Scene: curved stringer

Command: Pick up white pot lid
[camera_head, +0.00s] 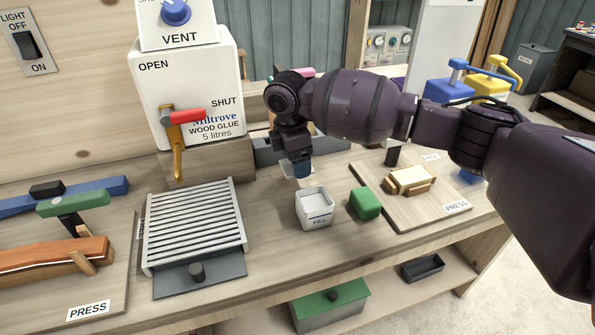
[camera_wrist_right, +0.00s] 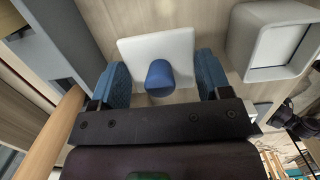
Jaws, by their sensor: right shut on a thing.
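The white pot lid (camera_wrist_right: 184,44) is a flat white square with a round blue knob (camera_wrist_right: 160,74), in the right wrist view. In the head view only a pale edge of the lid (camera_head: 288,171) shows behind my gripper. My right gripper (camera_head: 301,169) points down over the lid, behind the pot. Its blue fingers (camera_wrist_right: 162,78) are on either side of the knob, shut on the lid. I cannot tell whether the lid touches the bench. My left gripper is not in view.
A green block (camera_head: 365,203) sits right of the pot, beside a board (camera_head: 437,217) with wooden pieces. A slatted grey rack (camera_head: 195,228) stands left. The white glue container (camera_head: 190,75) stands behind on the left. Bare bench lies between rack and pot.

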